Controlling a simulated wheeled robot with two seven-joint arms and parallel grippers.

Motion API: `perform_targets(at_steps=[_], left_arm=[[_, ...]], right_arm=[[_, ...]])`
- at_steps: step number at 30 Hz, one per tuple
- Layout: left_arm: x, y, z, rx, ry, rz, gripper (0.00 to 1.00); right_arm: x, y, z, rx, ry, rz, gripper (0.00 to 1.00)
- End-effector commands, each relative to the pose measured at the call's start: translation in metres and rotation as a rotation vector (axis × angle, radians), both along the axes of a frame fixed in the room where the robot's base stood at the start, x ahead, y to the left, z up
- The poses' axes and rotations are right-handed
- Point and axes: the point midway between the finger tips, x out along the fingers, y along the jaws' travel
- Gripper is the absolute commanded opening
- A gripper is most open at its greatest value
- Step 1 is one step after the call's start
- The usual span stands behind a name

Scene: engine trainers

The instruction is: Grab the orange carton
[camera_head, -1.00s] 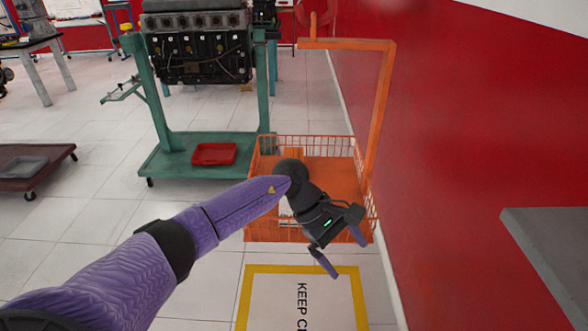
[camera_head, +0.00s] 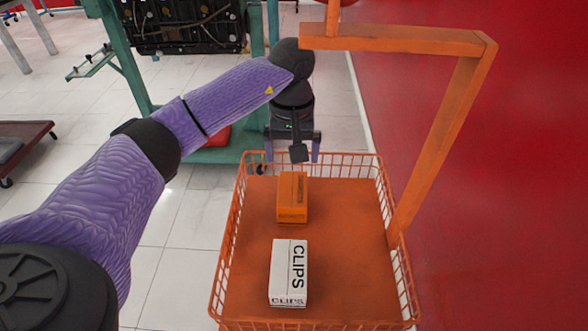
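The orange carton (camera_head: 292,198) stands in the far half of an orange wire basket cart (camera_head: 345,255). A white carton marked CLIPS (camera_head: 289,272) lies nearer in the same basket. My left gripper (camera_head: 292,157) hangs pointing down just beyond the orange carton, near the basket's far rim. Its two purple fingers are spread apart with nothing seen between them. Its exact height and distance from the carton cannot be told. My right gripper is not in view.
The cart's orange post and arm (camera_head: 440,140) rise at the right, close to the red wall (camera_head: 530,180). A green engine stand (camera_head: 125,60) with an engine (camera_head: 185,25) stands behind my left arm. A dark low cart (camera_head: 22,145) is at the far left. Bare floor lies left of the basket.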

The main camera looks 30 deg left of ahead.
Motion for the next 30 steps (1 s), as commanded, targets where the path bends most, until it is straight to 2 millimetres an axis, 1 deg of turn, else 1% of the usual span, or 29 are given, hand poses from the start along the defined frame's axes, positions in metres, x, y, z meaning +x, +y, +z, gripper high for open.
perform_targets(at_steps=[2,3,6,10,12,15,18,24,26,27,29,30], left_arm=[[0.0,0.0,-0.01,-0.001,0.003,0.0,1.0],[-0.001,-0.001,-0.019,-0.002,0.006,-0.001,1.0],[-0.001,-0.001,-0.039,-0.002,0.006,0.0,1.0],[-0.003,-0.002,-0.058,-0.002,0.005,0.0,1.0],[-0.005,-0.004,-0.074,-0.002,0.006,0.0,1.0],[-0.006,-0.005,-0.092,-0.003,0.004,0.001,1.0],[-0.006,-0.005,-0.1,-0.002,0.003,0.0,1.0],[-0.006,-0.005,-0.099,-0.001,0.0,0.0,1.0],[-0.006,-0.005,-0.099,-0.001,0.0,0.0,0.87],[-0.006,-0.005,-0.099,-0.001,0.0,0.0,0.79],[-0.006,-0.005,-0.099,-0.001,0.0,0.0,0.66],[-0.006,-0.005,-0.099,-0.001,0.0,0.0,0.58]], right_arm=[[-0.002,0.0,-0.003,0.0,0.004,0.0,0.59],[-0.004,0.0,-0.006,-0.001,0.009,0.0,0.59],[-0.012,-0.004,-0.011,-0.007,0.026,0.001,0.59],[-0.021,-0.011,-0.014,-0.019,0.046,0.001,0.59],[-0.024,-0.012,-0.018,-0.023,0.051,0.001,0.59],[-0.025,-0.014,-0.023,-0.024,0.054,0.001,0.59],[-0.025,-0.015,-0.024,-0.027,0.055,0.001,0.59],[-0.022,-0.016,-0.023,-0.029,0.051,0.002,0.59],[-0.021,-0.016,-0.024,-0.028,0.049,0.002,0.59],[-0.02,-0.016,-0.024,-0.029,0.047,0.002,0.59],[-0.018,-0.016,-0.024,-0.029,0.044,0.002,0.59],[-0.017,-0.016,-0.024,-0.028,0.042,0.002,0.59]])
